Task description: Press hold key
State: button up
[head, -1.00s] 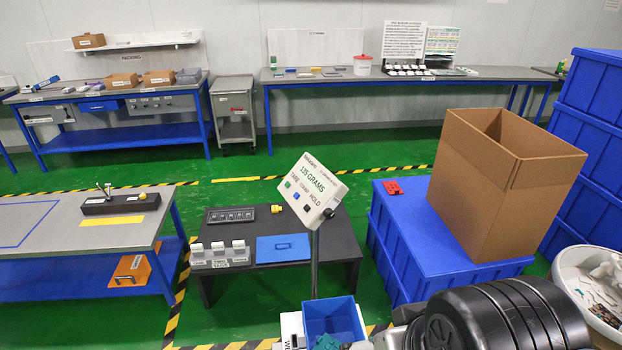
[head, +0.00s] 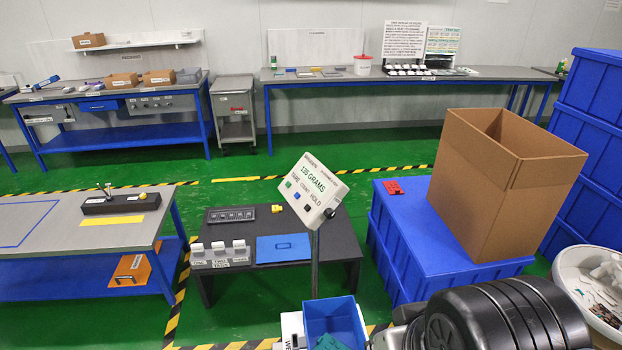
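The scale's tilted white display head (head: 314,190) stands on a grey post in the middle of the head view. Its screen appears to read 135 GRAMS. Below the screen are the labels TARE, COUNT and HOLD, with a green key (head: 288,185), a blue key (head: 296,196) and a black key (head: 307,208) in a row. The black key is the one nearest the HOLD label. A blue bin (head: 333,318) with something green in it stands below the head. My gripper cannot be made out; only dark parts of my arm show at the bottom right.
A low black table (head: 340,235) with a blue panel (head: 284,248) and small white blocks stands behind the post. At right, a cardboard box (head: 490,195) sits on blue crates (head: 400,235). A grey workbench (head: 60,240) is at left. Green floor lies open beyond.

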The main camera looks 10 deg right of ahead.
grip_shut()
dwell(1.2)
